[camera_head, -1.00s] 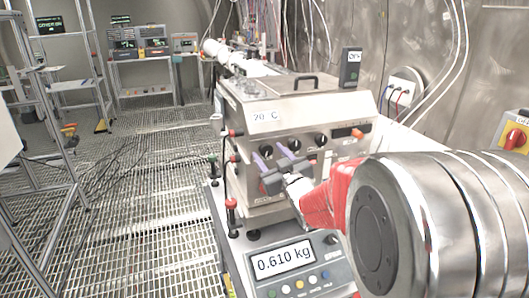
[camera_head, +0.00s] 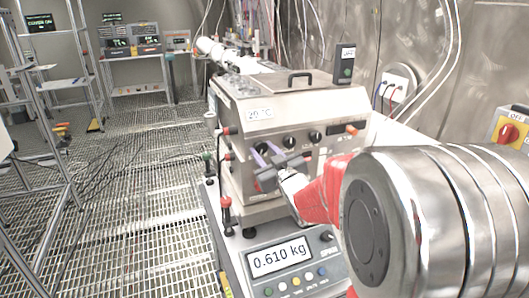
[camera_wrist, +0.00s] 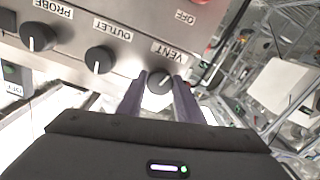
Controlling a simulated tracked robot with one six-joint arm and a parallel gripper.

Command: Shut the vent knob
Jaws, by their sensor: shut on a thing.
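The vent knob (camera_wrist: 159,82) is a round black knob with a white pointer line, under the VENT label on the steel panel. In the wrist view it sits between the two purple fingertips of my gripper (camera_wrist: 160,85), which is shut on it. The label appears upside down in this view. In the head view my gripper (camera_head: 267,156) is against the left part of the front panel of the steel machine (camera_head: 290,105), and its fingers hide the vent knob there.
The outlet knob (camera_wrist: 99,60) and probe knob (camera_wrist: 38,37) are beside the vent knob. A scale (camera_head: 280,256) reading 0.610 kg stands in front of the machine. A red rotary switch (camera_head: 509,132) is on the right wall.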

